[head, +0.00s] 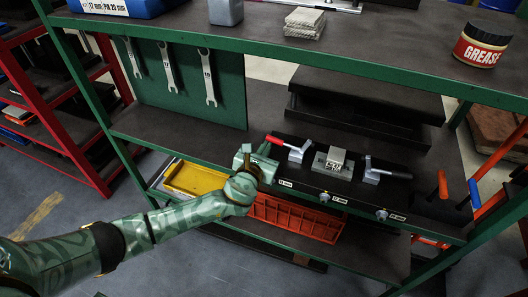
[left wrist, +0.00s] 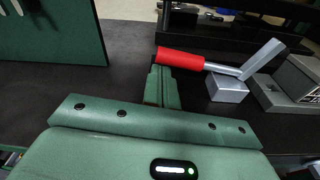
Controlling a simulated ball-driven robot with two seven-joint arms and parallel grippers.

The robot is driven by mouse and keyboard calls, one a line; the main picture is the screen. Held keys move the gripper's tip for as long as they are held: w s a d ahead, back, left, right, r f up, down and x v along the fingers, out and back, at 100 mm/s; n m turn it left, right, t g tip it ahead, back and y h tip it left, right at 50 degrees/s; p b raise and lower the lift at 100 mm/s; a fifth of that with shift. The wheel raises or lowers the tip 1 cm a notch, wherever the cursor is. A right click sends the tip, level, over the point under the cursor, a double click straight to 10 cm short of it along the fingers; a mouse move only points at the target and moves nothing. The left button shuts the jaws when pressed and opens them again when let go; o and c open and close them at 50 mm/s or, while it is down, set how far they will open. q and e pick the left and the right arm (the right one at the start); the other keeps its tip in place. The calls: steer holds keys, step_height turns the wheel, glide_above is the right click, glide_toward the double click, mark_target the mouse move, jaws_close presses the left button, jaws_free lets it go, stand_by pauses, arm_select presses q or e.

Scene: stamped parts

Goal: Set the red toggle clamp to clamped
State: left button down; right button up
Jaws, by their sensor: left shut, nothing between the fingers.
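The red toggle clamp (head: 297,154) is a grey metal block with a lever ending in a red grip (head: 275,141). It sits on the dark shelf's left part, and its lever lies low, pointing left. In the left wrist view the red grip (left wrist: 180,59) runs nearly level, and a grey angled arm rises to the right from the clamp's block (left wrist: 227,88). My left gripper (head: 264,151) is shut and empty, its fingertips (left wrist: 160,72) right at the grip's left end. I cannot tell whether they touch it. My right gripper is not in view.
A grey stamped part (head: 335,162) stands right of the clamp, then a second clamp (head: 372,171) with a dark lever. An orange crate (head: 297,218) and a yellow tray (head: 196,179) are below. Wrenches (head: 208,78) hang on the green panel. An upper shelf (head: 350,48) overhangs.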

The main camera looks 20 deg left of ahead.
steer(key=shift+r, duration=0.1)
